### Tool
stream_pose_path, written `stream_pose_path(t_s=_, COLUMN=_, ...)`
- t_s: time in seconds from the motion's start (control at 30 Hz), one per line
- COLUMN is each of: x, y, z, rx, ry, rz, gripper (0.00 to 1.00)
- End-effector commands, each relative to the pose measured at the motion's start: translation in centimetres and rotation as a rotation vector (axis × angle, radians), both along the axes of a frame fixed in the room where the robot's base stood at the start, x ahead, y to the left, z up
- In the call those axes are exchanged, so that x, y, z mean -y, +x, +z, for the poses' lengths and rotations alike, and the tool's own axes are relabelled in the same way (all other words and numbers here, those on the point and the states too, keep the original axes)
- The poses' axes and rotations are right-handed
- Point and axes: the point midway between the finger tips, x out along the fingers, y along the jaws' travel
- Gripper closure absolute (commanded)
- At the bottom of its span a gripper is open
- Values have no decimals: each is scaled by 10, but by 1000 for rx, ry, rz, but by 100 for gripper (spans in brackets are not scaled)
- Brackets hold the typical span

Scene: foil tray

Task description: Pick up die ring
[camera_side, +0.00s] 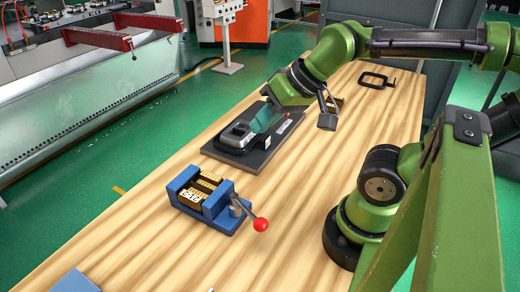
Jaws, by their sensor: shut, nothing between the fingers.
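My gripper (262,124) points down and to the left at the end of my green arm. Its teal fingers show over the black-and-grey device and are shut with nothing between them. I cannot tell whether they touch the device. No part is clearly recognisable as the die ring. A black, squarish open frame (364,77) with a side tab lies flat at the far end of the table, well apart from my gripper. I cannot tell whether it is the die ring.
The black-and-grey device (237,134) sits on a dark base plate (228,159). A blue fixture (226,222) with brass-coloured blocks and a red-knobbed lever (261,225) stands nearer. A grey, flat-ended part (327,121) is right of my wrist. The wooden table's (150,250) near part is mostly clear.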

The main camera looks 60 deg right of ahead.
Motion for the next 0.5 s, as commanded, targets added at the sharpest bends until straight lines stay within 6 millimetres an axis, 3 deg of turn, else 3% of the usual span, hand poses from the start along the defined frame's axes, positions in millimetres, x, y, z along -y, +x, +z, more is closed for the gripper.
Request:
stream_pose_path(t_s=0.4, x=0, y=0, z=0, rx=0, ry=0, rz=0, gripper=100)
stream_pose_path(t_s=0.5, x=0, y=0, z=0, rx=0, ry=0, rz=0, gripper=86)
